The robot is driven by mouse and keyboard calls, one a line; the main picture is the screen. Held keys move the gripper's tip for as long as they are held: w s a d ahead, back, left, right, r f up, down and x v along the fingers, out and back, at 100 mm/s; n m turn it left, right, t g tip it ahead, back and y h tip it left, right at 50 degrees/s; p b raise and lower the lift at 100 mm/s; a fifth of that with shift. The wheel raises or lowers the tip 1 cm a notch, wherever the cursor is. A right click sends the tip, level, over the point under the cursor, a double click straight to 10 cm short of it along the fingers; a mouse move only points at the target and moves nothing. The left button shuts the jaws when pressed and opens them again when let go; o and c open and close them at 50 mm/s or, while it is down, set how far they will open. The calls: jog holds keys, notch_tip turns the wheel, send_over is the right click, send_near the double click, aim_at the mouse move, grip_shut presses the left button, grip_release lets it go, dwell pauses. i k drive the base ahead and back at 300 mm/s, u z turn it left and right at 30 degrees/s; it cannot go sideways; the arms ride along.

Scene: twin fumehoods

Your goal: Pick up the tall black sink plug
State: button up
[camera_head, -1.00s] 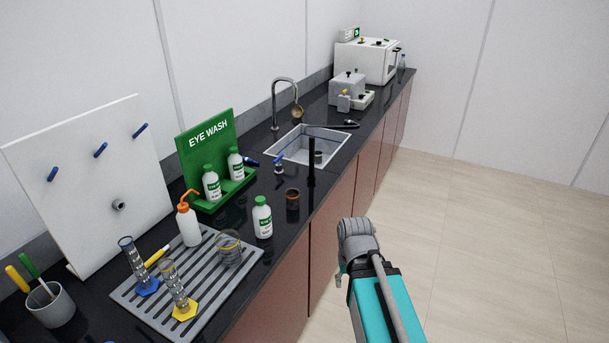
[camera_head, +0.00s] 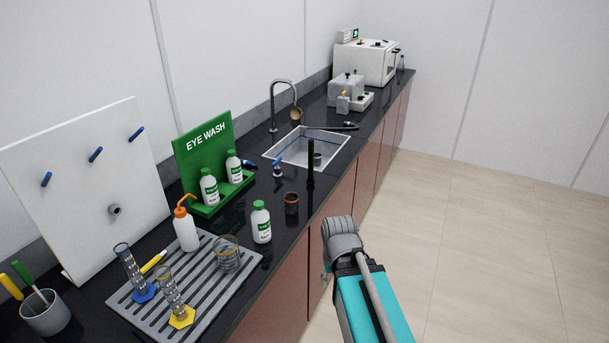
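The tall black sink plug (camera_head: 310,166) stands upright on the dark counter, by the front edge of the sink (camera_head: 285,148). It is a thin black post, and its upper part overlaps the sink in the picture. My arm (camera_head: 358,290) comes up from the bottom, in front of the cabinets and to the right of and below the plug, clear of it. The fingers of my gripper do not show; the grey rounded joint at the arm's far end hides what lies beyond it.
A tap (camera_head: 273,105) rises behind the sink. The eye wash stand (camera_head: 205,150) and drying rack (camera_head: 210,290) are to the left. Floor is clear at right.

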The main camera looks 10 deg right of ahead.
aim_at(310, 181)
jog(key=i, duration=0.9)
jog(key=z, duration=0.05)
